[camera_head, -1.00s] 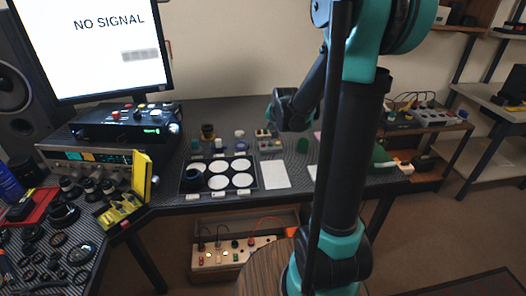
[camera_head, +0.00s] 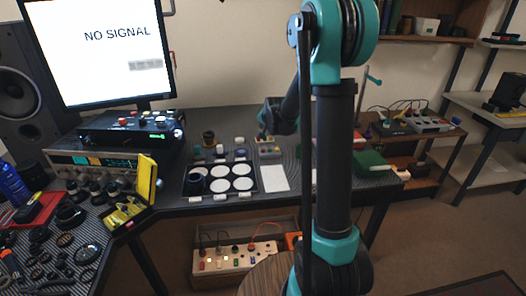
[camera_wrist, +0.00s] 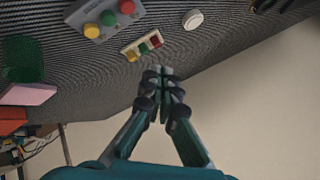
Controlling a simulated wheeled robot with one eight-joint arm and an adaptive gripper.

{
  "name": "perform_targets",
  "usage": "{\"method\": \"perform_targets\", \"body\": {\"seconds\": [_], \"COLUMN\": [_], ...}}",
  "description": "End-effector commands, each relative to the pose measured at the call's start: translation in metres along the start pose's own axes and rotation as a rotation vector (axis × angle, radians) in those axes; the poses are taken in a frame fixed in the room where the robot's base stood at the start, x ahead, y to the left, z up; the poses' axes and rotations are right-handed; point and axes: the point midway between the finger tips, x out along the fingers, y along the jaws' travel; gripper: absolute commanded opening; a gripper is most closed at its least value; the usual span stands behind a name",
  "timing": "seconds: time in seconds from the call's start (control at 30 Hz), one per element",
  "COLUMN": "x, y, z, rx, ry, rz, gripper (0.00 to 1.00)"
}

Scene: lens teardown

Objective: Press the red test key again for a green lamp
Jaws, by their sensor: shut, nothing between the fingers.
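A grey box (camera_wrist: 98,20) with yellow, green and red round buttons lies on the dark ribbed mat; it also shows in the head view (camera_head: 269,153). Its red button (camera_wrist: 127,7) is uncovered. Beside it is a small pale strip (camera_wrist: 130,55) with yellow, green and red squares, the red square (camera_wrist: 156,40) at one end. I cannot tell which red piece is the test key, or whether a lamp is lit. My gripper (camera_wrist: 163,74) is shut and empty, its tips appearing just below the strip in the wrist view, apart from the box buttons. Contact with the strip cannot be judged.
A white round piece (camera_wrist: 193,19) lies near the strip. A pink block (camera_wrist: 28,94) and a green piece (camera_wrist: 22,60) are on the other side. A tray with white discs (camera_head: 220,195) and a white sheet (camera_head: 275,177) lie in front. The monitor (camera_head: 98,50) reads "NO SIGNAL".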

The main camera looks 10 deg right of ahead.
Motion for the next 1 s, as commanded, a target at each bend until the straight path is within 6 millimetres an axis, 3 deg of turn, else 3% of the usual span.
{"method": "perform_targets", "body": {"seconds": [0.6, 1.0], "x": [0.05, 0.058], "y": [0.036, 0.043], "z": [0.036, 0.043], "rx": [0.0, 0.0], "ry": [0.0, 0.0], "rz": [0.0, 0.0], "gripper": [0.0, 0.0]}}
